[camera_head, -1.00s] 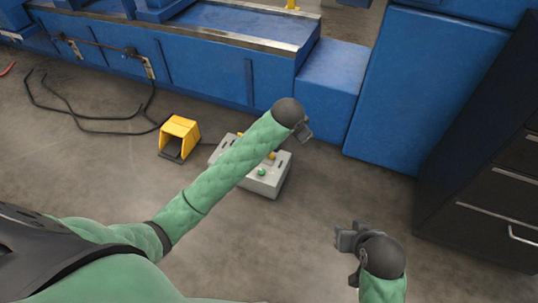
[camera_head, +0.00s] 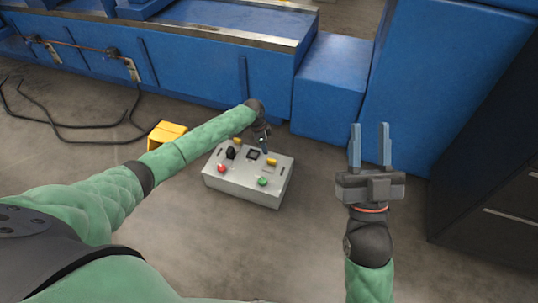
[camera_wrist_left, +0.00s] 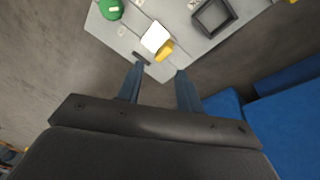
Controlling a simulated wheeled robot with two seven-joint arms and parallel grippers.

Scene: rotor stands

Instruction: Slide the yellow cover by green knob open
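A grey control box (camera_head: 230,181) sits on the floor. The green knob (camera_head: 263,182) is at its near right, and the yellow cover (camera_head: 272,162) is just behind it. The left wrist view also shows the green knob (camera_wrist_left: 110,9) and the yellow cover (camera_wrist_left: 165,50), with a white square patch beside the cover. My left gripper (camera_wrist_left: 159,70) is open; the cover appears just beyond and between its fingertips. In the head view, my left gripper (camera_head: 264,148) hangs over the box's back edge. I cannot tell whether it touches. My right gripper (camera_head: 371,126) is open and empty, right of the box.
The box also carries a red knob (camera_head: 221,168), a black switch (camera_head: 231,153) and a second yellow piece (camera_head: 238,141). A yellow pedal housing (camera_head: 166,134) stands left of the box, partly behind my arm. Blue machinery (camera_head: 335,90) is behind. Floor is clear in front.

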